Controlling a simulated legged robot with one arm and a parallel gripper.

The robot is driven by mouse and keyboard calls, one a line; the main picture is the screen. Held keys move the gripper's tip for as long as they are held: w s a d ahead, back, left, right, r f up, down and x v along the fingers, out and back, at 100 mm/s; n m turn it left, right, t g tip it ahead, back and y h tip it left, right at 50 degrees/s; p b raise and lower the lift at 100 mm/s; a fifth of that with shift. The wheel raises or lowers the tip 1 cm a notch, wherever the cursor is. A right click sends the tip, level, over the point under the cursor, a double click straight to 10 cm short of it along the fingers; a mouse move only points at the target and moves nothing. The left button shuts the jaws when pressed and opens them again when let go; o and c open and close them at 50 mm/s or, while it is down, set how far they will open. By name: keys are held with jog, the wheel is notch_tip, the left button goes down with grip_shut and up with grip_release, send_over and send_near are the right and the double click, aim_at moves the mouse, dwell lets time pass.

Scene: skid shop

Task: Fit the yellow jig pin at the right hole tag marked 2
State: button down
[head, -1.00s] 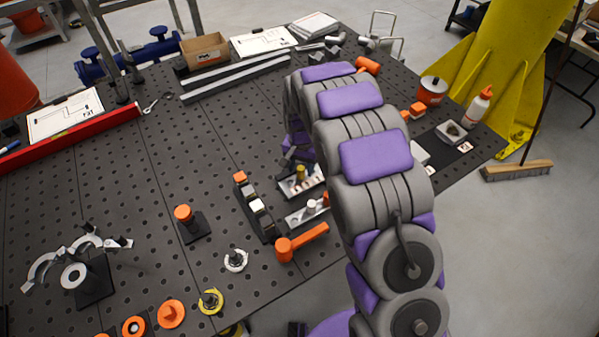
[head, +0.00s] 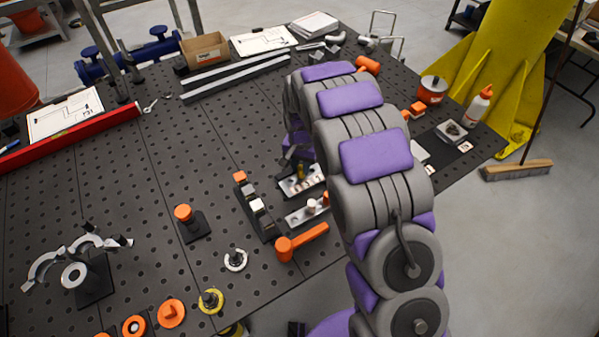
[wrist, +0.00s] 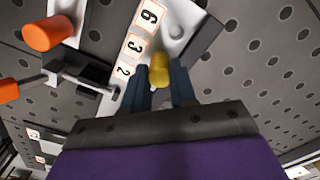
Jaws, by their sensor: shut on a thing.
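The yellow jig pin (wrist: 159,68) is held between the two dark fingers of my gripper (wrist: 160,86) in the wrist view. It also shows small in the head view (head: 301,171), over the metal plate (head: 288,186). In the wrist view a row of tags reads 6 (wrist: 150,16), 3 (wrist: 135,45) and 2 (wrist: 123,72). The pin is to the right of tags 3 and 2. Its lower end and any hole under it are hidden, so I cannot tell whether it is seated. My arm hides most of the gripper in the head view.
A second metal plate (head: 299,217) with a light pin stands in front. An orange handle (head: 303,241) lies near it, and a dark block rack (head: 256,208) is to the left. An orange cylinder (wrist: 48,33) shows in the wrist view. The left table has bare room.

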aim_at(301, 167)
jog(key=shift+r, duration=0.15)
jog(key=shift+r+p, duration=1.1)
jog(key=shift+r, duration=1.75)
